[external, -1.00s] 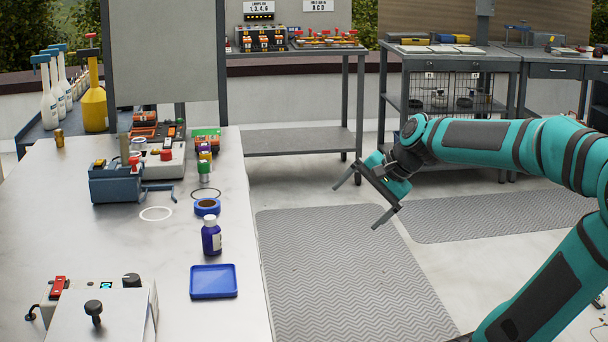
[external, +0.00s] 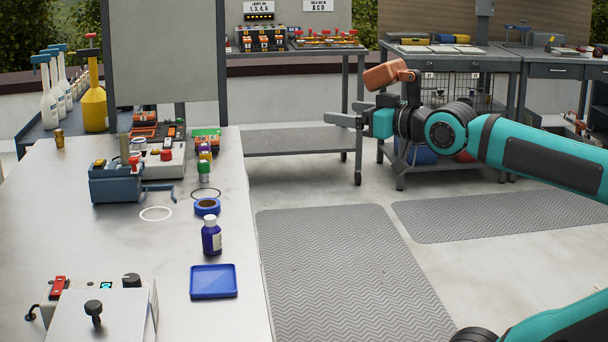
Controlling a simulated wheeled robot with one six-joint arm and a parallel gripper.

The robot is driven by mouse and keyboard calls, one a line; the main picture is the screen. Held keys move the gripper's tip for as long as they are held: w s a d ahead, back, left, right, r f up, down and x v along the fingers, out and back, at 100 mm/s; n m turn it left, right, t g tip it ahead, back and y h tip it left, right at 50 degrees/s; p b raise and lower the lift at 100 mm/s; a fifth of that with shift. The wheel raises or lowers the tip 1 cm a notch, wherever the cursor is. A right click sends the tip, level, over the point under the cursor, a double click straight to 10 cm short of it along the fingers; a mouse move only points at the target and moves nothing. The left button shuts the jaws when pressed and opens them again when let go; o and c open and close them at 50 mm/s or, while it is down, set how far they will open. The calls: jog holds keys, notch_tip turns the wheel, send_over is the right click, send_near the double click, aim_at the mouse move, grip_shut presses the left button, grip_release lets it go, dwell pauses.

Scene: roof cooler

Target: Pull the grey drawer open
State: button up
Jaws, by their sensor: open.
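A grey drawer front (external: 555,71) with a small dark handle shows under the top of the back right bench, and it looks shut. I cannot tell for sure whether it is the task's drawer. My gripper (external: 343,115) is open and empty, held in the air with its fingers pointing left, in front of the back shelf. It is well to the left of that drawer front and touches nothing that I can see.
The near left bench (external: 165,245) holds a blue tray (external: 214,282), a blue bottle (external: 211,238) and a blue-grey box (external: 115,183). A wheeled grey shelf (external: 300,141) stands behind my gripper. The floor mat (external: 345,270) is clear.

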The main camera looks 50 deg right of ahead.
jog(key=c, duration=0.7)
jog(key=w+d+f+g, duration=0.1)
jog(key=w+f+g, duration=0.1)
jog(key=f, duration=0.2)
jog(key=w+d+f+m+g, duration=0.1)
jog(key=w+f+g, duration=0.1)
jog(key=w+f, duration=0.1)
jog(key=w+d+f+g, duration=0.1)
jog(key=w+f+g, duration=0.1)
jog(key=f, duration=0.4)
jog(key=shift+w+d+m, duration=0.3)
jog(key=shift+d+m, duration=0.1)
jog(key=shift+c, duration=1.2)
jog(key=w+d+f+m+g+y, duration=0.1)
jog(key=w+f+g+y, duration=0.15)
jog(key=f, duration=0.45)
jog(key=w+d+f+m+g+y, duration=0.1)
jog(key=d+f+g+y, duration=0.2)
jog(key=f, duration=0.5)
jog(key=w+d+f+m+y, duration=0.2)
jog(key=w+d+f+y, duration=0.3)
jog(key=y, duration=0.4)
jog(key=r+x, duration=0.1)
jog(key=x, duration=1.4)
jog(key=shift+a, duration=0.45)
jog(key=shift+f, duration=0.1)
grip_shut()
